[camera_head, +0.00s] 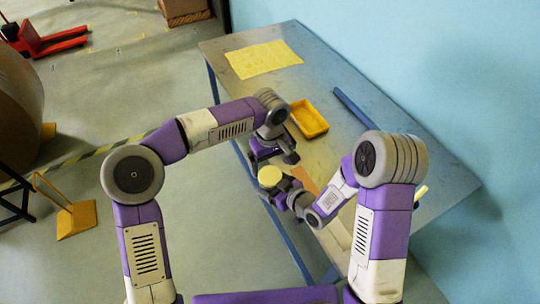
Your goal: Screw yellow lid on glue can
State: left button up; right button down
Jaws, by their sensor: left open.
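A round pale-yellow disc (270,176), which looks like the yellow lid or the can's top, is near the table's left edge. I cannot tell which it is, and no can body shows clearly below it. My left gripper (273,159) points down just behind the disc, its fingers apart, with nothing visible between them. My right gripper (279,189) reaches from the right to the disc's near side. Its fingers are small and partly hidden, so I cannot tell whether they grip anything.
The grey table (330,75) holds a yellow sheet (263,59), a yellow-orange tray (309,119) and a blue bar (352,107). A brown-orange piece (305,179) lies by my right wrist. A pale-yellow object (420,193) shows beside my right arm.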

aim_at(270, 175)
pick_arm(q)
notch_tip(270, 175, down, 5)
jog(key=shift+f, duration=0.1)
dwell(0.3)
jog(key=c, duration=1.1)
jog(key=shift+m, duration=1.7)
jog(key=o, duration=1.2)
jog(key=shift+r, duration=2.4)
